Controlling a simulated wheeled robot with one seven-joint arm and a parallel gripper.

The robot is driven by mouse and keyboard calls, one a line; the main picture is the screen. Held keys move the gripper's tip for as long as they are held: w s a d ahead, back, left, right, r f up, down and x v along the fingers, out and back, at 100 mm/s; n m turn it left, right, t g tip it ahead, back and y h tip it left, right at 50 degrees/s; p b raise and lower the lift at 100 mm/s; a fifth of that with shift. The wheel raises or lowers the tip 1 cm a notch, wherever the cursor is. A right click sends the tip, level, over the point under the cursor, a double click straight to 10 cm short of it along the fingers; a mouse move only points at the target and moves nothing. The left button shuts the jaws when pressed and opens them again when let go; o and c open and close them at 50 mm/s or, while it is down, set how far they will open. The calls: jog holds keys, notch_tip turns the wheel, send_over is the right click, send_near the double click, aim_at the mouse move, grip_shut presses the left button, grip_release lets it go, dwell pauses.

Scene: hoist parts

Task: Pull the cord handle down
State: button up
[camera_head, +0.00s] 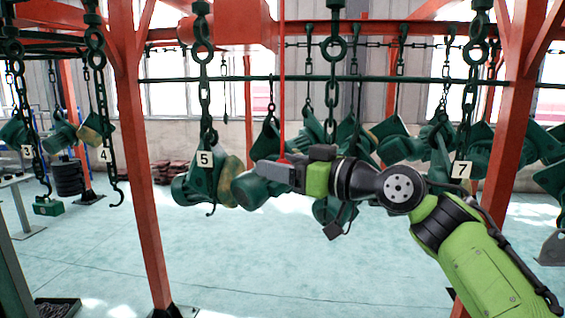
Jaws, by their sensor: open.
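A thin red cord (281,90) hangs straight down from the top of the view. Its lower end widens slightly, like a red handle, right at my gripper (268,172). My gripper is at the end of my green and black arm, which reaches in from the lower right and points left. Its jaws are open. The gripper covers the bottom of the cord, so I cannot tell whether the handle lies between the fingers or behind them.
Green hoist parts on chains hang around the gripper, with tag 5 (204,159) to its left and tag 7 (460,170) to its right. A red post (144,170) stands at left and another (503,130) at right. The floor (250,265) below is clear.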

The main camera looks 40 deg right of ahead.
grip_shut()
notch_tip(320, 180, down, 5)
jog(key=b, duration=0.4)
jog(key=shift+r+b, duration=0.1)
jog(key=shift+b, duration=0.2)
grip_release()
jog(key=shift+r, duration=0.1)
jog(key=s+d+b, duration=0.1)
jog(key=s+d, duration=0.2)
jog(key=s, duration=1.2)
jog(key=shift+s+b, duration=0.25)
jog(key=shift+b, duration=0.05)
